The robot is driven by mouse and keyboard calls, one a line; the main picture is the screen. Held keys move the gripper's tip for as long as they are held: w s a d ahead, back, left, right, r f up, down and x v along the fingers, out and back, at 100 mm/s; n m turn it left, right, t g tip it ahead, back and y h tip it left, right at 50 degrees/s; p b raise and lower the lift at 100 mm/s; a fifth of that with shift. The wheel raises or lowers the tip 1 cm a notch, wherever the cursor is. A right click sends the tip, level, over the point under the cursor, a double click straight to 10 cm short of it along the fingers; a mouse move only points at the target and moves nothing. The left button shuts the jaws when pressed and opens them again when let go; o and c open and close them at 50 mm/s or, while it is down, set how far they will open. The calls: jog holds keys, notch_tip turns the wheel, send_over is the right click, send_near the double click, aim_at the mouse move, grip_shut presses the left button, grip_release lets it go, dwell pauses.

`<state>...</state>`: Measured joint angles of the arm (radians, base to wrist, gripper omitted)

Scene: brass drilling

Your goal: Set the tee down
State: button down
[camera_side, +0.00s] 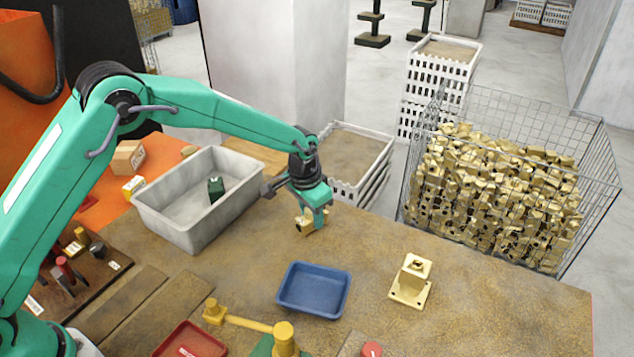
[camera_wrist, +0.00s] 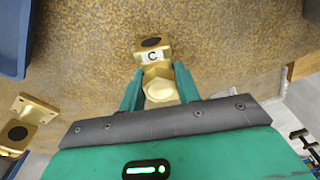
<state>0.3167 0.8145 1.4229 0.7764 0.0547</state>
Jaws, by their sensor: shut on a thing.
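My gripper (camera_side: 314,209) is over the far part of the brown worktable, to the right of the grey bin. It is shut on the brass tee (camera_side: 304,226), which hangs below the jaws. In the wrist view, the tee (camera_wrist: 153,50) shows a white label with a black C and a dark round opening at its end. Its faceted near part lies between the two green fingers of my gripper (camera_wrist: 158,90). The tee is close to the tabletop; I cannot tell whether it touches.
A brass part on a square flange (camera_side: 409,285) stands at the right. A blue tray (camera_side: 313,291) is nearer the camera. The grey bin (camera_side: 172,210) holds a small dark green object. A wire basket (camera_side: 585,190) of brass parts stands behind. The tabletop around the tee is clear.

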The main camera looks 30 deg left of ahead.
aim_at(306, 213)
dwell(0.3)
jog(key=c, duration=1)
grip_release()
jog(key=shift+f, duration=0.1)
jog(key=r, duration=0.4)
jog(key=s+r, duration=0.1)
jog(key=r, duration=0.7)
jog(key=shift+s+a+r, duration=0.1)
jog(key=shift+s+a, duration=0.1)
jog(key=shift+a, duration=0.05)
